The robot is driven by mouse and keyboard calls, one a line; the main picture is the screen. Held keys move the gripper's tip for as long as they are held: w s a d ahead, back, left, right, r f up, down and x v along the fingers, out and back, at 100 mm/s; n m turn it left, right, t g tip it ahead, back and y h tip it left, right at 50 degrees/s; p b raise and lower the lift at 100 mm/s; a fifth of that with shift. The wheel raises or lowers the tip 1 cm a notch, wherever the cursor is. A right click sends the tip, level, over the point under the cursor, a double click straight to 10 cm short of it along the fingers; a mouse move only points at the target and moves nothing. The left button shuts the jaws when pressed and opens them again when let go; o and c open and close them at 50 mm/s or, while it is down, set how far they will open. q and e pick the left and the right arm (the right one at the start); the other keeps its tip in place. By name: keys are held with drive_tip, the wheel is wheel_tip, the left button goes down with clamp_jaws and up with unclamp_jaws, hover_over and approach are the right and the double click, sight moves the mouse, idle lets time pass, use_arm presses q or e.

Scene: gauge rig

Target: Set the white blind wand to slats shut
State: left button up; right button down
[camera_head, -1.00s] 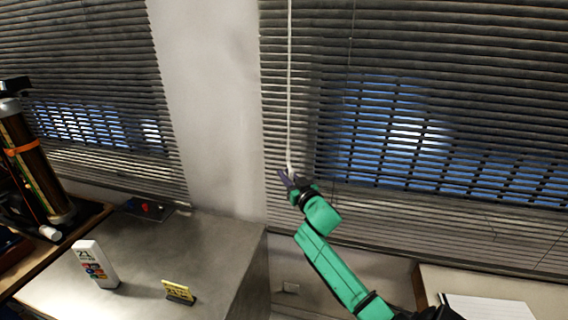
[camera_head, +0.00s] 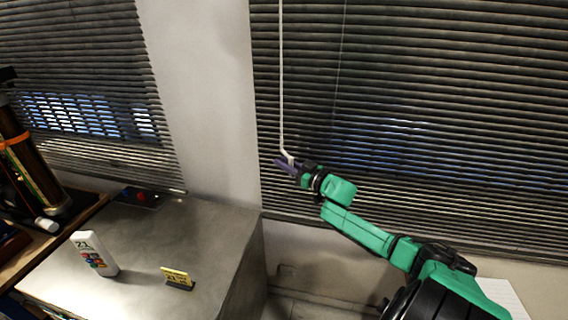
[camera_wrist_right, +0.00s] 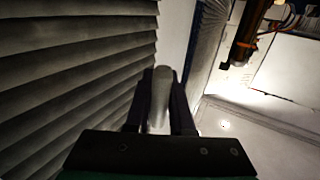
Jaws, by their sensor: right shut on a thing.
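The white blind wand (camera_head: 281,80) hangs in front of the right-hand blind (camera_head: 400,60), near its left edge. Its lower end bends toward the right, into my right gripper (camera_head: 284,163). In the right wrist view the pale wand end (camera_wrist_right: 160,98) sits between the two dark fingers of my right gripper (camera_wrist_right: 160,105), which is shut on it. The slats of this blind look nearly closed, with only a faint bluish patch showing through. My left gripper is not in view.
A second blind (camera_head: 80,60) at the left shows bluish light through its slats. A dark cylinder device (camera_head: 30,160) stands at the far left.

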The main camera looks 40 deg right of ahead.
drive_tip(key=c, duration=0.8)
unclamp_jaws()
drive_tip(key=shift+w, duration=0.1)
drive_tip(key=s, duration=0.4)
drive_tip(key=s+d, duration=0.1)
drive_tip(key=s, duration=0.9)
drive_tip(key=shift+s+d+b, duration=0.25)
drive_tip(key=shift+b, duration=0.15)
